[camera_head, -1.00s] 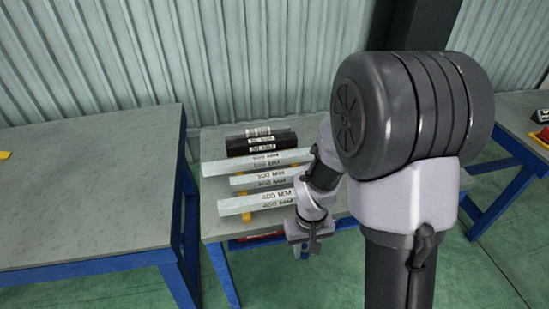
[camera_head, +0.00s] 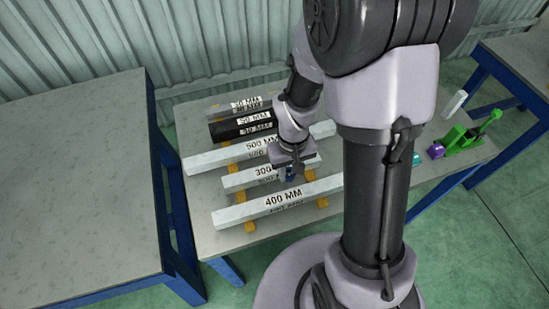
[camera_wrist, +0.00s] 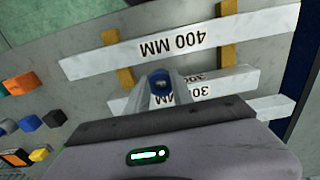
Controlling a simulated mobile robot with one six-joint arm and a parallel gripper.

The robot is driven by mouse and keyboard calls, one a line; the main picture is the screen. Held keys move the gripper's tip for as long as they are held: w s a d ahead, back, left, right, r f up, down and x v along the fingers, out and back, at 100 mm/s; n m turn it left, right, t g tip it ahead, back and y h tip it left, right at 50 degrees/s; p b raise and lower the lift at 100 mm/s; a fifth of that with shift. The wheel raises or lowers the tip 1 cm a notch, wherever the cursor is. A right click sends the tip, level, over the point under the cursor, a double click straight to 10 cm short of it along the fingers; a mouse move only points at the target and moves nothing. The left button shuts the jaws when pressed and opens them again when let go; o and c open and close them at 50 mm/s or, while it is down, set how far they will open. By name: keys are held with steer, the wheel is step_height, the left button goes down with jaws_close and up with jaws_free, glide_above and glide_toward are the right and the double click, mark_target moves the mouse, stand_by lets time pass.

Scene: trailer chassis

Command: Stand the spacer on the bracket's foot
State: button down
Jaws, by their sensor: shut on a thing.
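My gripper (camera_head: 289,173) is shut on a small blue ring-like piece (camera_wrist: 160,83), which looks like the spacer. In the wrist view the piece sits between the two grey fingertips and shows a lighter centre. In the head view my gripper is over the 300 MM bar (camera_head: 247,178), behind the 400 MM bar (camera_head: 255,208). I cannot tell the gap between the piece and the bar.
The 500 MM bar (camera_head: 222,155) and dark shorter bars (camera_head: 230,130) lie behind, on yellow supports (camera_head: 250,227). A green clamp-like tool (camera_head: 460,137) and purple block (camera_head: 436,151) stand at right. Orange (camera_wrist: 20,84) and yellow (camera_wrist: 39,154) blocks show at the wrist view's left. The left table (camera_head: 75,180) is bare.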

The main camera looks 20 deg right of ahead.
steer(key=f+b, duration=0.2)
steer(key=f, duration=0.4)
steer(key=shift+s+f, duration=0.1)
steer(key=shift+s, duration=0.1)
steer(key=shift+w, duration=0.1)
steer(key=shift+f+b, duration=0.5)
steer(key=c, duration=1.1)
jaws_free()
